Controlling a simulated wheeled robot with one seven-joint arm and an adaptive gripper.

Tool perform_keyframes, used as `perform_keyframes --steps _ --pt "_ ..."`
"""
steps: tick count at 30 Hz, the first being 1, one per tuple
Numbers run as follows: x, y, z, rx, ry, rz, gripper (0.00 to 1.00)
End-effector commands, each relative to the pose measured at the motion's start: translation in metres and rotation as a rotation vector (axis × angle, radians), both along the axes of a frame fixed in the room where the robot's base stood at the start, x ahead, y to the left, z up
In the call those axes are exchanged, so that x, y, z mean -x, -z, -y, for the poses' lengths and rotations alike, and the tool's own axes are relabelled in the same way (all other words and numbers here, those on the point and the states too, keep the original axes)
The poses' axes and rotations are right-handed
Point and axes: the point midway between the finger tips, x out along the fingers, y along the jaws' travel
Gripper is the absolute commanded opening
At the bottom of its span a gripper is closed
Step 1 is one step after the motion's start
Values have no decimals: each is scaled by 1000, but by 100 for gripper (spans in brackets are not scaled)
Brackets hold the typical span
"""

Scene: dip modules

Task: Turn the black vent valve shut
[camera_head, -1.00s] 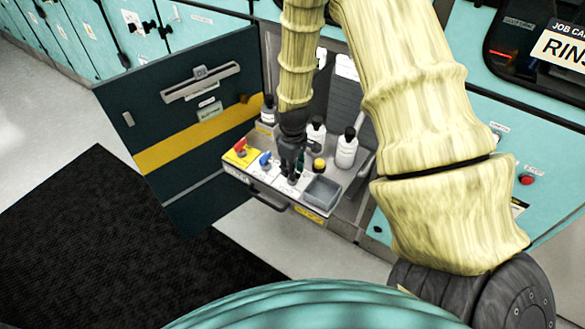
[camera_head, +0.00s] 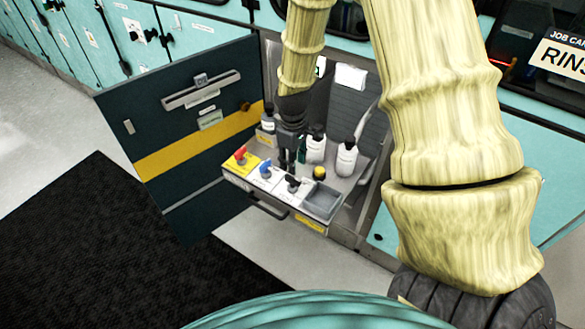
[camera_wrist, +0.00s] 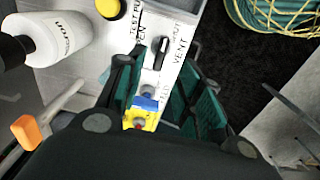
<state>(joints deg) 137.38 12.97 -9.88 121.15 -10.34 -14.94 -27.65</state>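The black vent valve (camera_head: 292,183) stands on the white front panel of the pulled-out drawer, right of the blue valve (camera_head: 265,168) and the red valve (camera_head: 240,153). In the wrist view its black handle (camera_wrist: 160,53) lies roughly up and down the picture, beside the word VENT. My gripper (camera_head: 288,165) is above the panel, just behind and left of the black valve. In the wrist view its teal-padded fingers (camera_wrist: 160,75) are apart and nothing is held between them. The black handle appears apart from both fingers.
A yellow-capped item (camera_head: 319,173) and a grey open bin (camera_head: 323,198) are to the right. An open dark door (camera_head: 190,120) flanks the drawer at left.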

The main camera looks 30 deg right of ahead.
Motion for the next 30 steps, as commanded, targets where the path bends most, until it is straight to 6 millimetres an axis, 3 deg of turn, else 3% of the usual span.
perform_keyframes --steps 6,12,30 --pt "0 -28 0 0 0 2 36" --pt "0 -41 0 0 0 0 36" --pt "0 -44 0 0 0 0 36"
